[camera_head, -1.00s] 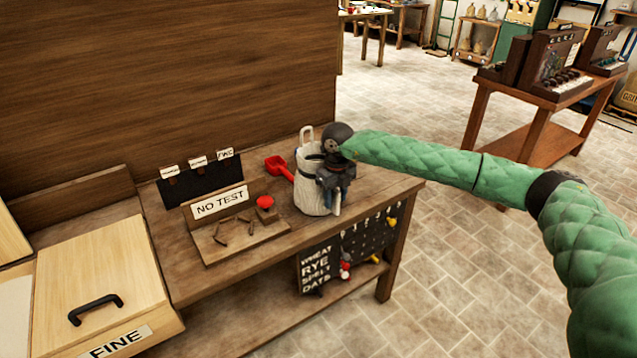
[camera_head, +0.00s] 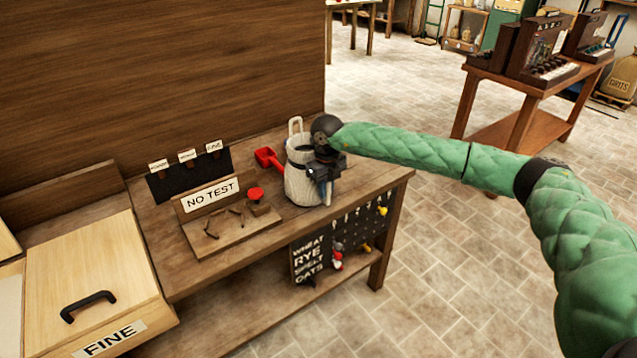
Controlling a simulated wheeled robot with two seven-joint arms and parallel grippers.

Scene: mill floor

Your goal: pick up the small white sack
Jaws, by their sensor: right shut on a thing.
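The small white sack (camera_head: 298,182) stands upright on the wooden bench (camera_head: 160,243), near its right end. It is pale, with a dark band near the top and a loop rising above it. My right gripper (camera_head: 322,178), on the green padded arm, is at the right side of the sack and shut on it. The gripper body hides part of the sack's right side and the fingertips are hard to make out. I cannot tell whether the sack's bottom is clear of the bench. My left gripper is not in view.
A red scoop (camera_head: 268,158) lies just left of the sack. A NO TEST board (camera_head: 211,195) with a red button (camera_head: 256,194) stands further left. A FINE bin (camera_head: 85,285) is at lower left. A wooden wall rises behind. Open tiled floor is at the right.

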